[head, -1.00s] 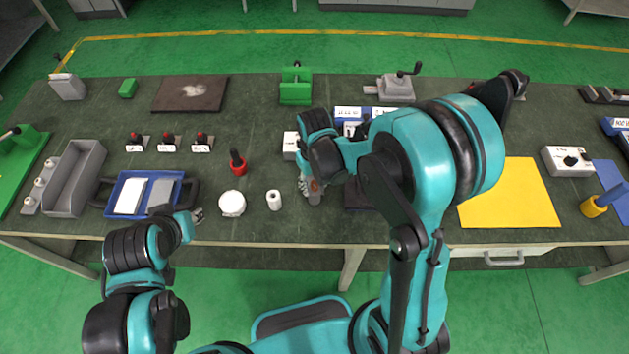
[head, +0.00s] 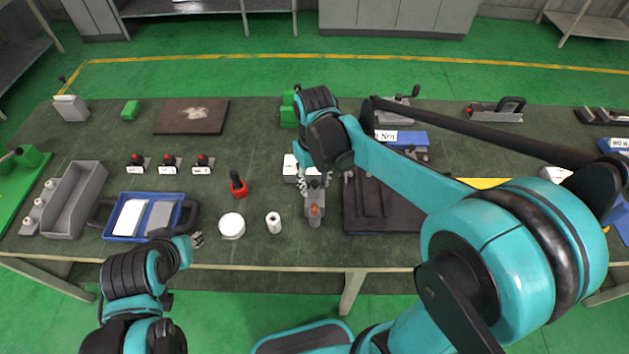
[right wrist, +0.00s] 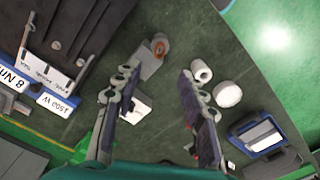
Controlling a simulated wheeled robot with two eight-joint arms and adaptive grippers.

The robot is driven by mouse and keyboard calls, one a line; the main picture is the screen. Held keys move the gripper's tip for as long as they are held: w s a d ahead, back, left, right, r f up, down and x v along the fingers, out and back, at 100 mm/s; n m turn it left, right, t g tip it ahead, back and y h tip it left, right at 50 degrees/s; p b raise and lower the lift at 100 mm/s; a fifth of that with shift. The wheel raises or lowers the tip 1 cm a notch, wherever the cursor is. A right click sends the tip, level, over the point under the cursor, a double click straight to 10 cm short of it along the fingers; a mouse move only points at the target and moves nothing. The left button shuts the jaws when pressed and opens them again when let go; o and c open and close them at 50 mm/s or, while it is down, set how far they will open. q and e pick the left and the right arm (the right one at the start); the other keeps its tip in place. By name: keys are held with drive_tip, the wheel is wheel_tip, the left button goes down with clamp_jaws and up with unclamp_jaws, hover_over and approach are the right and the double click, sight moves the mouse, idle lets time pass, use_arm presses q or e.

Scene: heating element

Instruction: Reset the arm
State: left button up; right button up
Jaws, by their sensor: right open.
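My right arm reaches over the table in the head view, with its open gripper (head: 312,182) near the table's middle. In the right wrist view the two fingers of this gripper (right wrist: 158,78) stand wide apart with nothing between their tips. A grey block with an orange top (head: 315,207) stands just in front of the gripper; it also shows past the fingertips in the right wrist view (right wrist: 150,58). My left gripper (head: 197,240) is over the front edge, near the blue tray (head: 127,232); its fingers are too small to read.
A white roll (head: 273,222), a round white container (head: 232,227) and a red-based tool (head: 238,185) stand left of the right gripper. A black case (head: 400,225) lies to its right. A brown board (head: 190,117) lies at the back left. The dark table top between them is partly clear.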

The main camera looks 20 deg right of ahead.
idle(0.4)
drive_tip(key=s+d+f+m+t+b, duration=0.1)
drive_tip(key=s+d+t+b, duration=0.1)
drive_tip(key=s, duration=0.3)
drive_tip(key=s+d+f+m+t+b, duration=0.1)
drive_tip(key=s+d+f+t+b, duration=0.1)
drive_tip(key=s+t+b, duration=0.2)
drive_tip(key=shift+s+d+m+t+b, duration=0.35)
drive_tip(key=shift+s+m+t, duration=0.05)
drive_tip(key=shift+s+t, duration=0.2)
